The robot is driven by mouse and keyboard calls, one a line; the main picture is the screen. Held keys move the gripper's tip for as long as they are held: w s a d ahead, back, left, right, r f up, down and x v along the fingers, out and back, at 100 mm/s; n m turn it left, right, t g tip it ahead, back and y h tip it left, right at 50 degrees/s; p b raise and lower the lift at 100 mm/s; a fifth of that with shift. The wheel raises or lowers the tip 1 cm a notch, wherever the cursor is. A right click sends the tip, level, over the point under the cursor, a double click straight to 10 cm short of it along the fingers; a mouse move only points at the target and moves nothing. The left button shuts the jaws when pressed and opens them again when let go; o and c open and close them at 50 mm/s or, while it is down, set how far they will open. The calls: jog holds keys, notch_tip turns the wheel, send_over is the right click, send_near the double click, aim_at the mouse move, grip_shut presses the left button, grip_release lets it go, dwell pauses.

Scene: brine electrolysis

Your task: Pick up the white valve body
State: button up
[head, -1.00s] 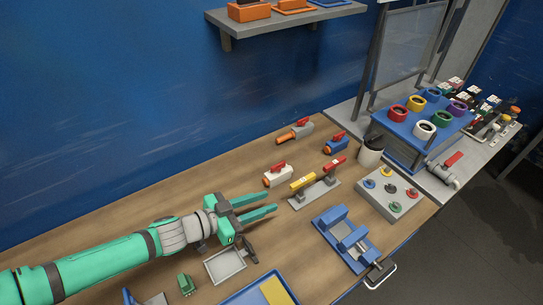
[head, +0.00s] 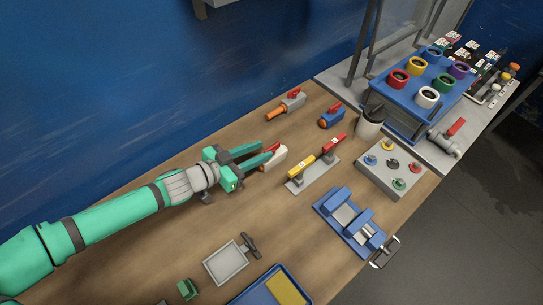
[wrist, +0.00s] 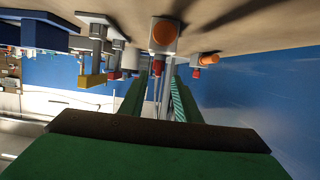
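The white valve body (head: 280,160) with a red handle lies on the wooden table in the head view, partly hidden by my fingers. In the upside-down wrist view, a pale valve body with an orange round end (wrist: 165,37) is straight ahead, its red handle near the fingertips; I take it to be the same one. My gripper (head: 268,152) has green fingers, open and parallel, with the tips at the white valve body. In the wrist view the fingers (wrist: 158,82) are apart. I cannot tell whether they touch the body.
A grey valve with an orange end (head: 287,106) and a blue valve (head: 331,117) lie behind. A stand with yellow and red handles (head: 313,175) is close on the right. A blue vise (head: 350,222) and a grey tray (head: 226,263) are nearer the front.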

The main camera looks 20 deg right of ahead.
aim_at(270, 148)
jog(key=shift+x, duration=2.65)
jog(key=shift+s, duration=0.2)
jog(key=shift+c, duration=1.2)
grip_shut()
